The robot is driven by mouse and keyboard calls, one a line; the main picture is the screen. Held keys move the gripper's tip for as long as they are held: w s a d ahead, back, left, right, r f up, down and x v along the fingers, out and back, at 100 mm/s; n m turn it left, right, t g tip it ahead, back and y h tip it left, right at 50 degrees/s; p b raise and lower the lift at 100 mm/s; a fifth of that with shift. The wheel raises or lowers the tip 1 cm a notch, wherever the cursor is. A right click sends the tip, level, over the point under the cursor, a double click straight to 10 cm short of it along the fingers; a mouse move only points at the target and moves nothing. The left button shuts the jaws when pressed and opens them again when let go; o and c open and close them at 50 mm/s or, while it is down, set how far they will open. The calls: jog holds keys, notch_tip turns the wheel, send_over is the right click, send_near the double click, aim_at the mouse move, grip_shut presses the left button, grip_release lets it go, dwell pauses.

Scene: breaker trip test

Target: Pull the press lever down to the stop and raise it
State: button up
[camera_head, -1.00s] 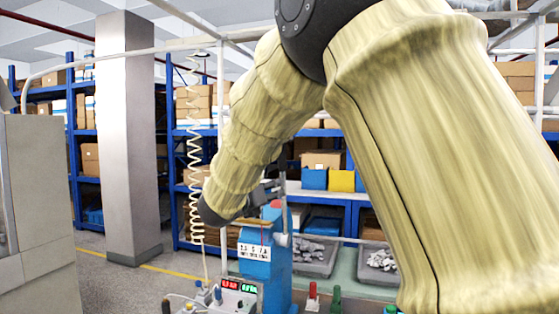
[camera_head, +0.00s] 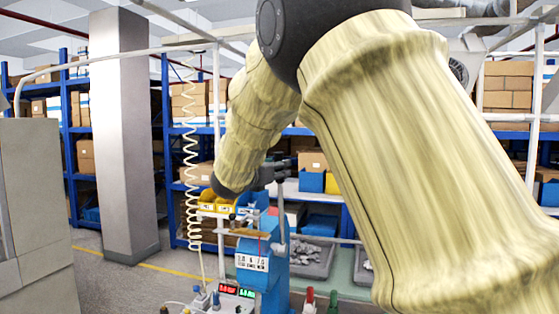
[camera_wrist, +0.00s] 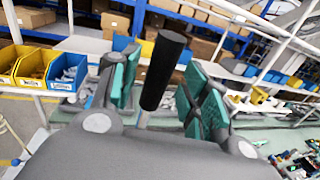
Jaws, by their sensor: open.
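The blue press (camera_head: 276,275) stands on the bench in the head view, with a white label plate on its front. Its lever, a grey rod (camera_head: 281,225), rises at the press's right side. In the wrist view the lever's black handle (camera_wrist: 163,72) stands tilted between the two green-padded fingers. My gripper (camera_wrist: 168,88) is open around the handle, with a gap visible on both sides. In the head view my gripper (camera_head: 270,173) is small and dark above the press, partly hidden by my arm.
Yellow bins (camera_head: 215,202) sit left of the press top; a blue bin (camera_wrist: 67,72) stands beside them in the wrist view. A red-and-green display box (camera_head: 236,291) is at the press's front left. Grey trays of metal parts (camera_head: 312,258) lie behind right.

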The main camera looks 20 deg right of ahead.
jog(key=shift+p+x, duration=0.45)
jog(key=shift+x, duration=0.7)
grip_shut()
